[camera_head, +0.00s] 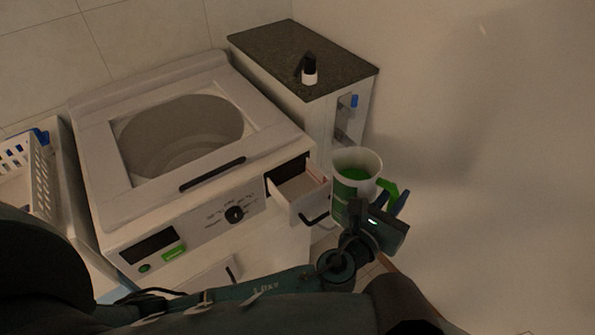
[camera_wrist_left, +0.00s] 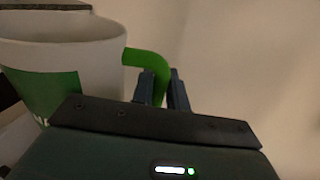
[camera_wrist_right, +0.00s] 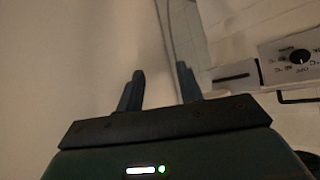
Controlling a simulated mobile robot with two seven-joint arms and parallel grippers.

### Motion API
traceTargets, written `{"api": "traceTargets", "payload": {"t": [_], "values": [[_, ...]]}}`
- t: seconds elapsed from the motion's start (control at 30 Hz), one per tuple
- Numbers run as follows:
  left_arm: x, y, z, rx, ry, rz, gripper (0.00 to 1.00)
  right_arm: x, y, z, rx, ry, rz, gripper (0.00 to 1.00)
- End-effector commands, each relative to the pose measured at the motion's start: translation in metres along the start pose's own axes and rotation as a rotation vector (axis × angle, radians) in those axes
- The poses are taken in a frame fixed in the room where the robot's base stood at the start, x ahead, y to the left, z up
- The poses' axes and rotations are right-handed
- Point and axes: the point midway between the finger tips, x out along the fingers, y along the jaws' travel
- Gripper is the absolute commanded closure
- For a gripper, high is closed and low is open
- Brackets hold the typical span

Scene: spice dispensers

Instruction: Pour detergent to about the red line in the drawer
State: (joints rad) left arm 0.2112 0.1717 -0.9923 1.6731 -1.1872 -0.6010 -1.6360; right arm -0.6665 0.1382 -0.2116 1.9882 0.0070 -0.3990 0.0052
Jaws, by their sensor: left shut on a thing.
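A white cup with a green label and green handle (camera_head: 345,190) stands upright beside the drawer, with green detergent (camera_head: 355,172) inside. My left gripper (camera_head: 395,203) is shut on the cup's green handle; the cup also shows in the left wrist view (camera_wrist_left: 95,60), with the gripper (camera_wrist_left: 162,88) on its handle. The detergent drawer (camera_head: 300,196) is pulled out from the washing machine (camera_head: 80,200), left of the cup. My right gripper (camera_wrist_right: 158,90) is open and empty in the right wrist view.
A cabinet with a dark top (camera_head: 290,55) stands behind, holding a small black-and-white bottle (camera_head: 309,72). The washer's round opening (camera_head: 185,130) is uncovered. A white basket (camera_head: 40,175) is at the far left. The right side is bare wall.

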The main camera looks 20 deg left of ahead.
Motion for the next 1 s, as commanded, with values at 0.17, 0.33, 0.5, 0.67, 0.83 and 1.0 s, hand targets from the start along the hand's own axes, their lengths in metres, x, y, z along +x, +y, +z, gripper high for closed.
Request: {"api": "traceTargets", "payload": {"t": [0.17,0.33,0.5,0.67,0.83,1.0], "values": [[0.001,0.006,0.015,-0.088,-0.007,-0.001,1.00,-0.001,0.000,0.000,-0.001,-0.004,0.000,0.64],[0.001,0.014,0.023,-0.172,-0.007,-0.001,1.00,0.001,0.001,0.001,-0.003,-0.004,0.001,0.64],[0.001,0.021,0.032,-0.259,-0.007,-0.002,1.00,0.002,0.001,-0.003,-0.004,0.003,0.002,0.64],[0.000,0.031,0.026,-0.339,-0.005,-0.003,1.00,0.010,0.002,0.003,-0.004,0.011,0.001,0.64],[0.000,0.042,0.026,-0.426,-0.006,-0.004,1.00,0.011,-0.001,-0.002,-0.006,0.035,-0.008,0.64],[0.000,0.053,0.034,-0.511,-0.006,-0.006,1.00,0.009,-0.002,-0.004,-0.013,0.042,-0.013,0.64]]}}
